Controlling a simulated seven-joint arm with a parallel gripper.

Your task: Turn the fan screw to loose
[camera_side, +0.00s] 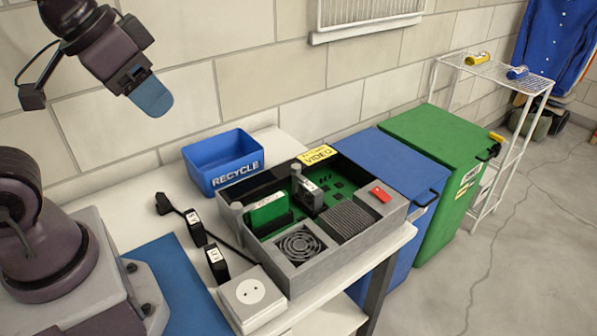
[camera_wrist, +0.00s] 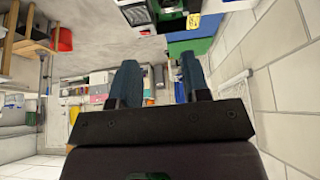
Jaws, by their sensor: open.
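The fan (camera_side: 300,245) is a round dark grille set in the front corner of an open grey computer case (camera_side: 345,255) on the white table. I cannot make out its screw clearly at this size. A grey upright post (camera_side: 237,217) stands at the case's left corner, near the fan. My gripper (camera_side: 152,97) is high at the upper left in the side view, above and left of the case and well apart from it. The wrist view shows its two blue fingers (camera_wrist: 160,82) spread apart with nothing between them.
A blue recycle box (camera_side: 222,165) stands behind the case. Small black devices (camera_side: 206,245) with a cable and a white socket box (camera_side: 252,298) lie left of it. Blue (camera_side: 395,165) and green (camera_side: 440,140) bins stand right of the table. The air above the case is clear.

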